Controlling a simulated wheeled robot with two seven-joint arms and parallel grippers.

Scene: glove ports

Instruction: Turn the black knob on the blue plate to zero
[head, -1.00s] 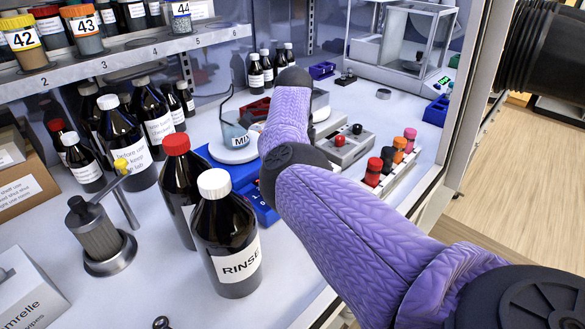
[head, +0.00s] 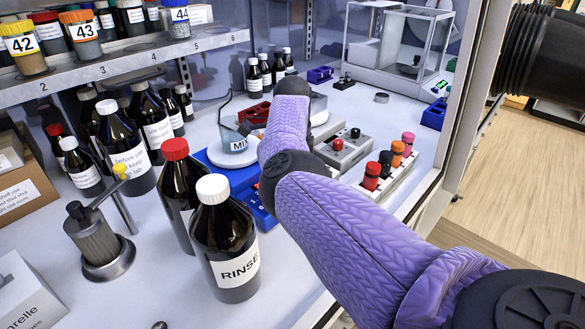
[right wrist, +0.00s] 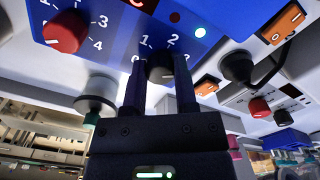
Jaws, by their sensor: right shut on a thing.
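The blue plate (right wrist: 115,25) fills the top of the right wrist view, with white scale numbers. The black knob (right wrist: 161,73) is on it, below the numbers 1 and 2. My right gripper (right wrist: 160,82) is shut on the black knob, one finger on each side. The fingers hide part of the knob and its scale, so I cannot read its setting. A red knob (right wrist: 66,31) with its own scale sits to the left on the plate. In the head view my purple-sleeved right arm covers the gripper and the knob. My left gripper is not in view.
A RINSE bottle (head: 226,245) and a red-capped bottle (head: 178,185) stand left of my arm. A grey box with knobs (head: 345,150) and a rack of coloured caps (head: 385,165) are to its right.

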